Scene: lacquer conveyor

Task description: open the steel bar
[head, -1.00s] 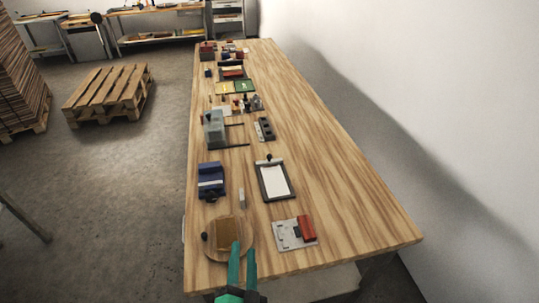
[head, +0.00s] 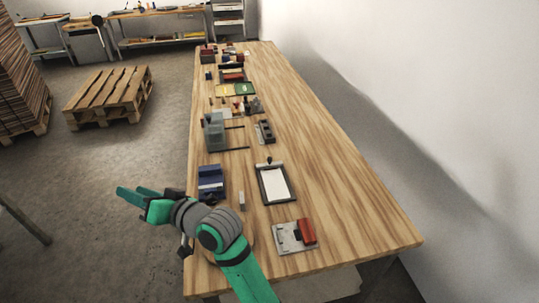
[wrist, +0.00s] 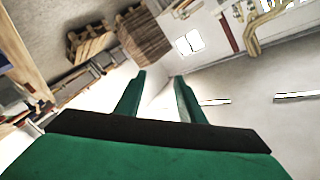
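My gripper (head: 122,191) is off the left side of the wooden table, over the floor, pointing left in the head view. Its two green fingers are apart with nothing between them, as the wrist view (wrist: 158,82) also shows. I cannot make out the steel bar for certain now. A thin pale bar on the table's near left edge showed in the earlier head frame; my arm now covers that spot.
The table (head: 330,205) carries a blue device (head: 211,183), a clipboard (head: 274,184), a plate with a red block (head: 296,236) and a grey machine (head: 214,132). My arm mostly hides a round board. A pallet (head: 107,93) lies on the floor left; open floor lies between.

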